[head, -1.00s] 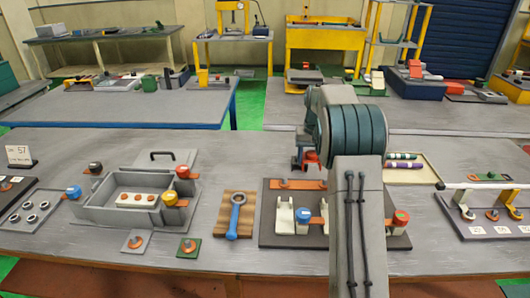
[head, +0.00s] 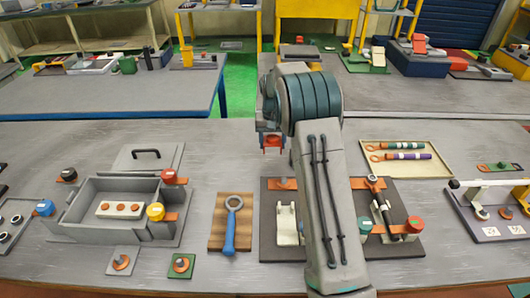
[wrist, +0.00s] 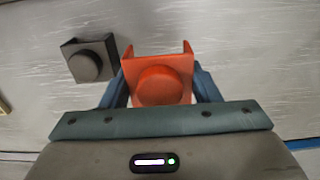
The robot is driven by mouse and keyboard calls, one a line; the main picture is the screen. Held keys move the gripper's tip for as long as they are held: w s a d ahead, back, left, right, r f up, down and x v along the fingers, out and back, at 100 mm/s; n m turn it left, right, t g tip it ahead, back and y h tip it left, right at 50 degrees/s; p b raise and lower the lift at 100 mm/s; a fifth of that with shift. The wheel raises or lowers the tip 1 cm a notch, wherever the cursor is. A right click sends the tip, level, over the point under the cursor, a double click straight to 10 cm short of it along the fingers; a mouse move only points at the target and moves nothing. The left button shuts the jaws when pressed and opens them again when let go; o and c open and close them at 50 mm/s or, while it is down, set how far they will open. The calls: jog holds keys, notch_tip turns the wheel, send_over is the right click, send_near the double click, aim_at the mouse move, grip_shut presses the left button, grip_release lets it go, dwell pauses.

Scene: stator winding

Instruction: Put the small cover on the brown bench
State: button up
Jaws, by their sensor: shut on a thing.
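My gripper (wrist: 160,98) is shut on a small orange cover (wrist: 160,80), a bracket with raised side walls and a round knob, held between its blue-grey fingers. In the head view the orange cover (head: 272,142) shows below my wrist, over the grey table behind the fixtures; I cannot tell its height. A dark grey cover (wrist: 88,60) of similar shape lies to its left in the wrist view and is not visible in the head view. A reddish-brown strip (head: 60,291) shows along the bottom of the head view; I cannot tell whether it is the brown bench.
A grey open box (head: 85,215) with colored knobs stands left. A wooden board with a blue-handled ring tool (head: 230,225) lies mid-table. A dark fixture plate (head: 265,240) is partly hidden by my arm. A tray (head: 375,160) of rods lies right. The table behind the fixtures is largely clear.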

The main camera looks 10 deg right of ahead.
aim_at(265, 140)
jog(key=a+f, duration=0.1)
jog(key=a, duration=0.1)
jog(key=shift+w+a+f, duration=0.2)
jog(key=shift+a+f, duration=0.1)
jog(key=shift+f, duration=0.05)
jog(key=shift+f+p, duration=0.55)
jog(key=shift+f, duration=1.6)
jog(key=o, duration=1)
jog(key=shift+r, duration=0.1)
